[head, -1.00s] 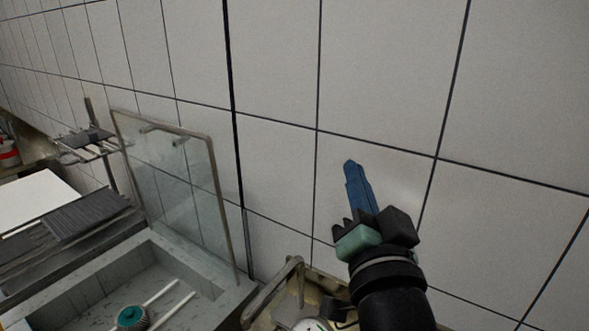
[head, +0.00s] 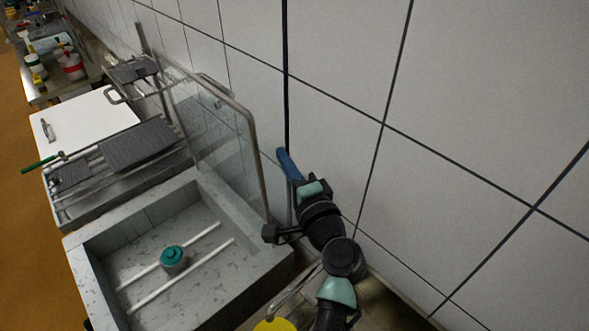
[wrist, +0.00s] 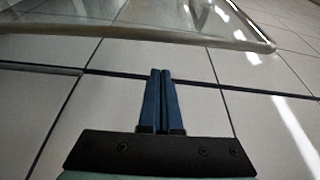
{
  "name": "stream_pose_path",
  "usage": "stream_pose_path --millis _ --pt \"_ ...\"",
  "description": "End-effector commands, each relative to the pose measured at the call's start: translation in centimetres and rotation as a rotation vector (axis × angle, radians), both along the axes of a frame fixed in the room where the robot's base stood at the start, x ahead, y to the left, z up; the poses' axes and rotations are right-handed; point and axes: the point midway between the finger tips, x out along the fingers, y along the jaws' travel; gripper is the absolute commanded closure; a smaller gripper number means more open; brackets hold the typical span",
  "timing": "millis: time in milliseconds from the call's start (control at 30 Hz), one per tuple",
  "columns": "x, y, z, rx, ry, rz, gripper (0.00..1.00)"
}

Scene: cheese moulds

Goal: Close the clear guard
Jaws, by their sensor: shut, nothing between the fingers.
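The clear guard (head: 215,125) is a transparent panel in a metal frame. In the head view it stands raised, nearly upright, along the wall side of a grey basin (head: 110,245). Its framed edge also crosses the top of the wrist view (wrist: 150,40). My gripper (head: 281,152) has blue fingers, shut and empty. In the head view it appears just right of the guard's frame, near the tiled wall. In the wrist view the fingertips (wrist: 160,72) point toward the guard's edge, with a gap between them in the picture. I cannot tell the exact depth between them.
The basin holds a teal-topped knob (head: 173,258) and two pale rods. A white board (head: 85,128) and dark ribbed plate (head: 140,143) lie beyond it. The tiled wall (head: 460,120) is close on the right. Red and white containers stand far left.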

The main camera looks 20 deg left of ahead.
Motion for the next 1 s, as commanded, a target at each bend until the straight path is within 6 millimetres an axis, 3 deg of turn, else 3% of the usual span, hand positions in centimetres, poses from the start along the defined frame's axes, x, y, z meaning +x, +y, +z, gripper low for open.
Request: stream_pose_path --millis 100,200,400,1000 --pt "1.3 1.6 0.3 -0.001 0.000 0.001 1.00" --pt "-0.6 2.0 0.2 -0.001 0.004 0.001 1.00" --pt "-2.2 2.6 0.0 -0.001 0.001 -0.001 1.00" --pt "-2.8 3.3 -0.4 -0.008 -0.016 0.001 1.00"
